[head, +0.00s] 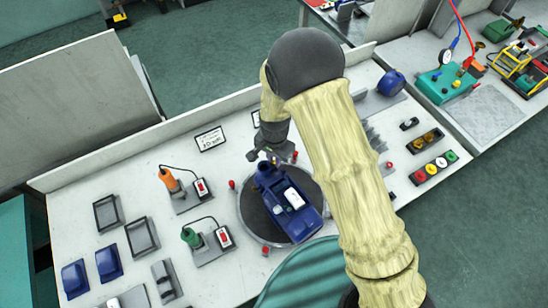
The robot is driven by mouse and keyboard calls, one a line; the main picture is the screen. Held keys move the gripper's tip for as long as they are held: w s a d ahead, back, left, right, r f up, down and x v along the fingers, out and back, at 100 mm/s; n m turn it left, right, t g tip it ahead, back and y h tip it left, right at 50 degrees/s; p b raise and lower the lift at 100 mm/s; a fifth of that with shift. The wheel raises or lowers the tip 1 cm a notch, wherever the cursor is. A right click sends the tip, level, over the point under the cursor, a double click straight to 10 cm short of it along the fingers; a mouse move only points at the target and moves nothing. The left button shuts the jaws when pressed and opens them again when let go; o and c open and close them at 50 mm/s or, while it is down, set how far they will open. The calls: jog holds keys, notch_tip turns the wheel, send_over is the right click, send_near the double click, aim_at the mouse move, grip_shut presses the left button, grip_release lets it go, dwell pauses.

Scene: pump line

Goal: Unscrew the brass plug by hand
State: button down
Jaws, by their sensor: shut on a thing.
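A blue pump body (277,202) with a white label plate on top lies on a round dark turntable (252,218) in the middle of the bench. My gripper (275,157) points down at the pump's far end, right at its upper edge in the head view. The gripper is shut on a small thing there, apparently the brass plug. The plug itself is hidden by the fingers or too small to make out, so I cannot tell how far it is threaded.
A corded orange tool (168,179) and green tool (190,237) stand left of the turntable. Coloured buttons (435,167) sit at right. My arm covers the bench right of the turntable.

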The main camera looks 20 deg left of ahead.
jog(key=shift+s+d+f, duration=0.1)
jog(key=shift+s+d, duration=0.05)
jog(key=shift+n, duration=1.4)
jog(key=shift+n, duration=1.5)
